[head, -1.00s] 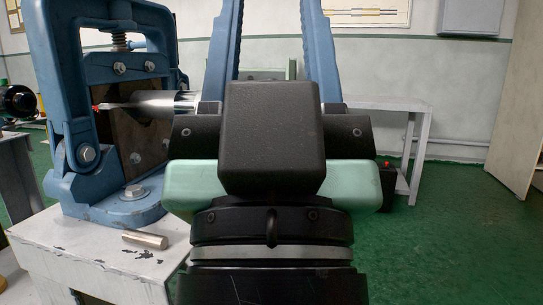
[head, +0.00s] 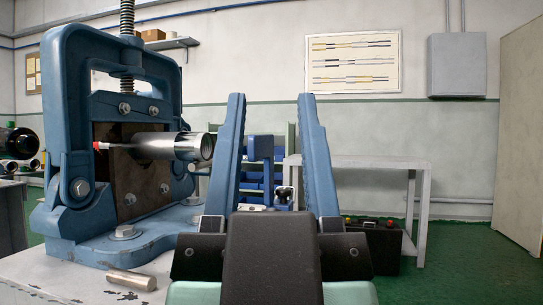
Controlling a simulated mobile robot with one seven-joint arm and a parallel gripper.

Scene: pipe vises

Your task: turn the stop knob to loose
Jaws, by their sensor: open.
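A large blue pipe vise (head: 62,130) stands on a bench at the left, with a threaded screw (head: 127,20) on top. A shiny metal pipe (head: 190,146) sticks out of its dark plate toward the right. A small red-tipped pin (head: 98,146) shows left of the pipe; I cannot tell whether it belongs to the stop knob. I cannot make out a clear stop knob. My gripper (head: 270,98) is open and empty, its two blue fingers pointing up, right of the pipe and apart from it.
A short metal rod (head: 132,280) lies on the worn white bench (head: 60,275). Smaller blue equipment (head: 262,150) shows farther back between my fingers. A white table (head: 365,162) stands behind at the right, with a dark box (head: 375,245) below. Green floor at the right is clear.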

